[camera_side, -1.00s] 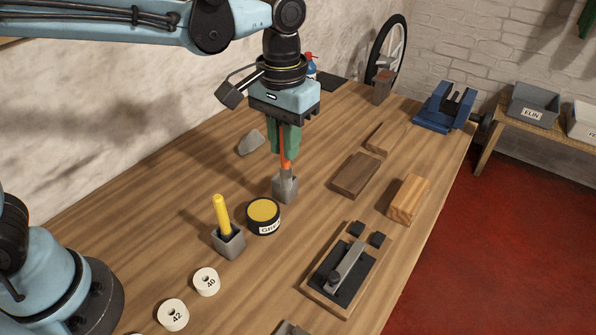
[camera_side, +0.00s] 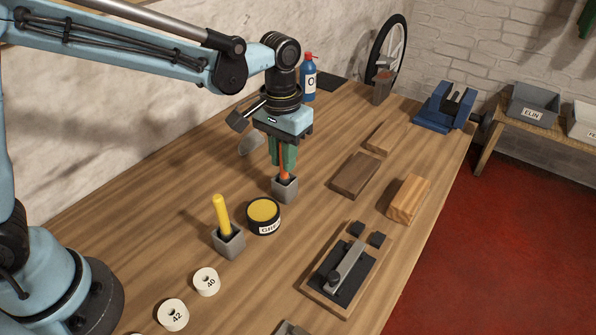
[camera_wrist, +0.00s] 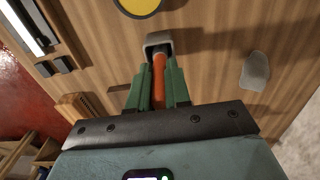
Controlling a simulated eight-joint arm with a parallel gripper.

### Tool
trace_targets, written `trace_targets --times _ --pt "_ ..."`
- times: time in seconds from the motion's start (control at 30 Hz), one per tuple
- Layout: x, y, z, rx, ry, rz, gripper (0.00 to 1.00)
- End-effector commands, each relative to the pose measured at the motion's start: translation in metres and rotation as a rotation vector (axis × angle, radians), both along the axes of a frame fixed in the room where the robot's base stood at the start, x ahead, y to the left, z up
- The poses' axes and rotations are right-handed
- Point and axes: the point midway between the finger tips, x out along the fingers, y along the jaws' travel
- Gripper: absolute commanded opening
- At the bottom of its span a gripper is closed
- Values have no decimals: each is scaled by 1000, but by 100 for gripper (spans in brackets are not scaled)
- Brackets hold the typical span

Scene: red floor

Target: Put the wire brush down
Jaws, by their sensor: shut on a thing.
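My gripper (camera_side: 284,158) has green fingers and is shut on the orange handle of the wire brush (camera_side: 284,171). The brush is upright over a small square grey holder (camera_side: 285,191), and its lower end goes into the holder's opening. Its bristles are hidden, and I cannot tell whether it touches the bottom. In the wrist view, the orange handle (camera_wrist: 158,82) lies between the green fingers (camera_wrist: 158,88), with the grey holder (camera_wrist: 158,39) just past them.
A yellow-handled tool (camera_side: 221,214) stands in a similar grey holder (camera_side: 229,243). A round tin (camera_side: 264,216) sits close to my gripper's holder. Wooden blocks (camera_side: 354,175) and a sharpening-stone tray (camera_side: 337,272) lie to the right. A blue bottle (camera_side: 308,78) stands behind.

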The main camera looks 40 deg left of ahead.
Motion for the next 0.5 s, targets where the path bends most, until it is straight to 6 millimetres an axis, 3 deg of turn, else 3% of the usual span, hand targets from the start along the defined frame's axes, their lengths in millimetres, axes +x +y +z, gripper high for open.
trace_targets --times 0.23,0.27,0.3,0.4,0.5 --pt "0 0 -3 0 0 0 0" --pt "0 0 -3 0 0 0 22" --pt "0 0 -3 0 0 0 28" --pt "0 0 -3 0 0 0 43" --pt "0 0 -3 0 0 0 43"
